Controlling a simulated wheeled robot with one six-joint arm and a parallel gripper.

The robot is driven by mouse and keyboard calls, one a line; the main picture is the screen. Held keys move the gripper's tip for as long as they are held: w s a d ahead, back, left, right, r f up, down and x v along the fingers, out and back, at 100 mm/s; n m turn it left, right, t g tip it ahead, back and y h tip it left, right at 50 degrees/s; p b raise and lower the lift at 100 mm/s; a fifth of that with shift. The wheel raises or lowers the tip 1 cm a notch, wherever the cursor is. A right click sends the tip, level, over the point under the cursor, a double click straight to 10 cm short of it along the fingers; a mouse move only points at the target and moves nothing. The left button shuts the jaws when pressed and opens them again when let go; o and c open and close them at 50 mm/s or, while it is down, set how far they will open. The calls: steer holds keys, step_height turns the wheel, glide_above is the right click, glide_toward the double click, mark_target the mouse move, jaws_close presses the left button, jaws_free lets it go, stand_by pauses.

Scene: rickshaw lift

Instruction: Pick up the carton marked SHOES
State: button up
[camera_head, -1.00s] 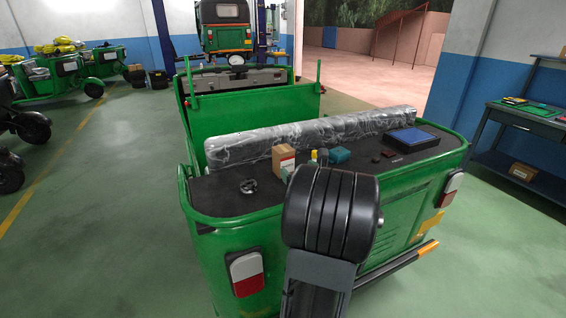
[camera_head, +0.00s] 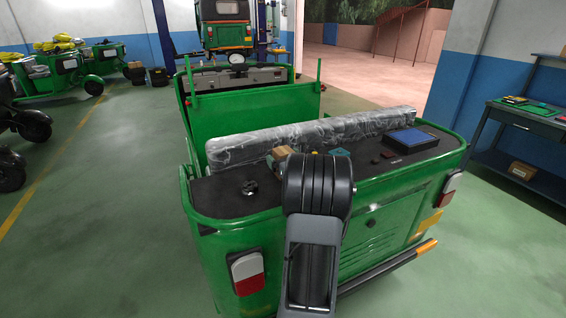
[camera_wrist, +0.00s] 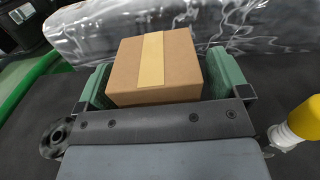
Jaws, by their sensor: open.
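A small brown carton (camera_wrist: 155,68) with a tan tape strip sits on the dark deck, between the two green fingers of my gripper (camera_wrist: 157,80) in the wrist view. The fingers are apart, one on each side of the carton. I cannot tell whether they touch it. In the head view the carton (camera_head: 281,151) shows only in part, next to my arm, which hides most of the gripper. No SHOES marking can be read on the faces I see.
A plastic-wrapped roll (camera_head: 310,135) lies just behind the carton. A black knob-like part (camera_head: 249,187) is on the left of the deck, and a blue tray (camera_head: 411,137) on the right.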

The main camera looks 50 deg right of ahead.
steer(key=shift+c, duration=0.4)
steer(key=c, duration=1.2)
steer(key=shift+r, duration=0.1)
steer(key=shift+c, duration=0.4)
